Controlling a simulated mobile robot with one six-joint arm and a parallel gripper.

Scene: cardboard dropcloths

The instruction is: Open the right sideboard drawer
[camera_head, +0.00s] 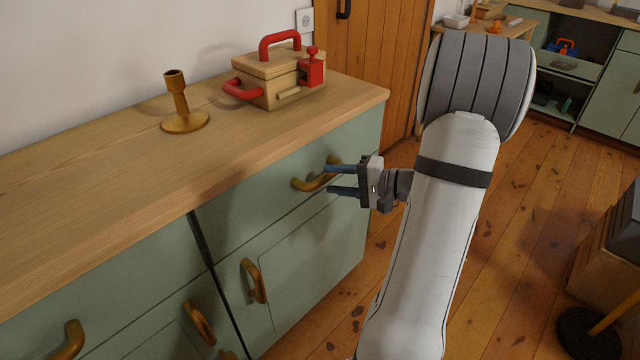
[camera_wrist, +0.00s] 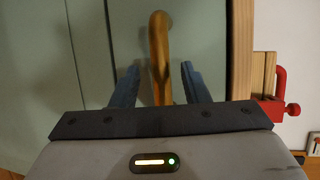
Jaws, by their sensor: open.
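The right sideboard drawer (camera_head: 240,212) is a green front below the wooden top and looks closed. Its curved brass-coloured handle (camera_head: 308,184) is at the drawer's right part. My gripper (camera_head: 334,178) is open at the handle, with its blue fingers pointing toward the drawer front. In the wrist view the handle (camera_wrist: 159,60) runs between the two fingers of my gripper (camera_wrist: 160,84), with a gap visible on either side. The near end of the handle is hidden behind the gripper body.
On the sideboard top (camera_head: 110,160) stand a brass candlestick (camera_head: 180,100) and a wooden box with red handles (camera_head: 275,78). A cupboard door with a brass handle (camera_head: 254,281) is below the drawer.

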